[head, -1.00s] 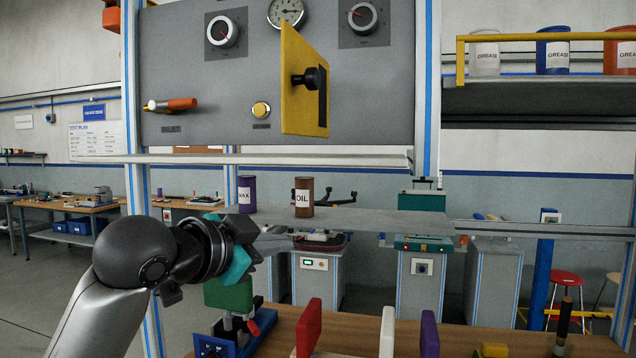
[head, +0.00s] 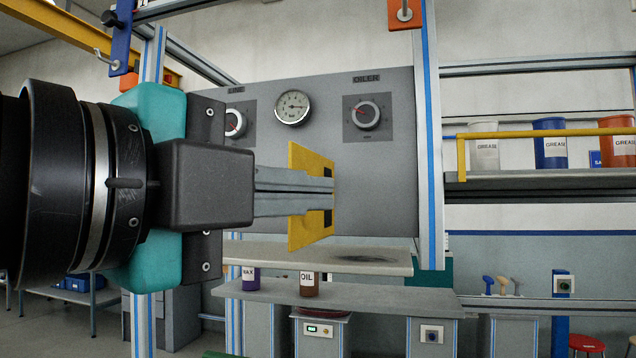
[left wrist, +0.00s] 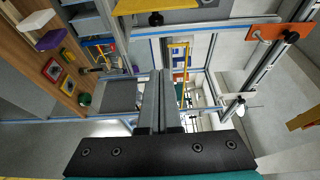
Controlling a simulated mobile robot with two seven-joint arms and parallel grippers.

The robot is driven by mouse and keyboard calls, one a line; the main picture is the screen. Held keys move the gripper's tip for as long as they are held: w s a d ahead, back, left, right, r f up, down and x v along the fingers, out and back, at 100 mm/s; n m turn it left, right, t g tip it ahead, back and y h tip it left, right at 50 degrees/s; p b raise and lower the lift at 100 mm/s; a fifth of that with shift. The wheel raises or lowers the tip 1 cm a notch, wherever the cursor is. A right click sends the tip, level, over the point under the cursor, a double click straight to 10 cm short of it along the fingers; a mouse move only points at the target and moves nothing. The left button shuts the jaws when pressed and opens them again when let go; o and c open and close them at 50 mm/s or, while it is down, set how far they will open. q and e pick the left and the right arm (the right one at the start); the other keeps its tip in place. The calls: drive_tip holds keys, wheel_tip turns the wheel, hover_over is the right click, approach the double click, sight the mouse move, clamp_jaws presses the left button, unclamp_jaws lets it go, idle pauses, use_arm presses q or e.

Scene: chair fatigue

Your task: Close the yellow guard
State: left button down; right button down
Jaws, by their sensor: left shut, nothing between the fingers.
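The yellow guard (head: 303,238) stands out from the grey panel in the head view, swung open at an angle. Its upper and lower parts show; its middle and black knob are hidden behind my fingers. My left gripper (head: 328,190) reaches in from the left, with its shut, empty fingers pointing right across the guard. I cannot tell whether they touch it. In the left wrist view the shut fingers (left wrist: 158,80) extend away from the camera. My right gripper is not in view.
The grey panel (head: 365,205) carries a gauge (head: 292,107) and a dial marked OILER (head: 366,114). A shelf (head: 330,293) below holds an OIL can (head: 309,285). A blue-striped post (head: 431,150) stands right of the panel. Grease tubs (head: 551,150) stand on the right shelf.

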use_arm(q)
drive_tip(key=p+x, duration=0.3)
drive_tip(key=x, duration=0.6)
drive_tip(key=a, duration=0.1)
drive_tip(key=w+a, duration=0.1)
drive_tip(key=a, duration=0.1)
drive_tip(key=shift+a, duration=0.35)
drive_tip(key=shift+w+a, duration=0.1)
